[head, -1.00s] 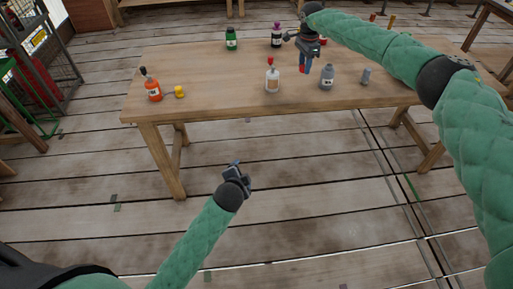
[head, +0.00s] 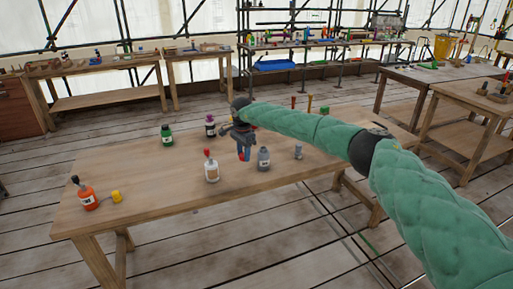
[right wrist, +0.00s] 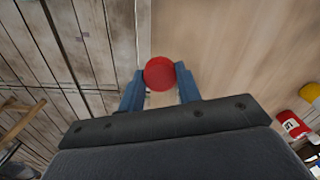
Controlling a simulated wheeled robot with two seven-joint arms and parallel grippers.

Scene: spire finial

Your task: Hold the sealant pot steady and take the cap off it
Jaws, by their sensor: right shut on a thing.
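My right gripper (head: 243,148) is over the table and shut on a small round red thing. In the right wrist view, the red thing (right wrist: 159,74) sits between the blue fingertips (right wrist: 160,82) and shows a round face. I cannot tell whether it is a cap or a pot. Several labelled containers stand upright on the table: an orange one with a black top (head: 87,198), a white one with a red top (head: 211,170), a grey one (head: 263,160), a green one (head: 167,137) and a purple-topped one (head: 210,129). Which is the sealant pot is unclear. My left gripper is out of view.
A yellow piece (head: 116,197) lies beside the orange container. A small grey item (head: 298,152) stands to the right. The wooden table (head: 160,205) has clear room along its front. Other benches (head: 110,71) stand farther back.

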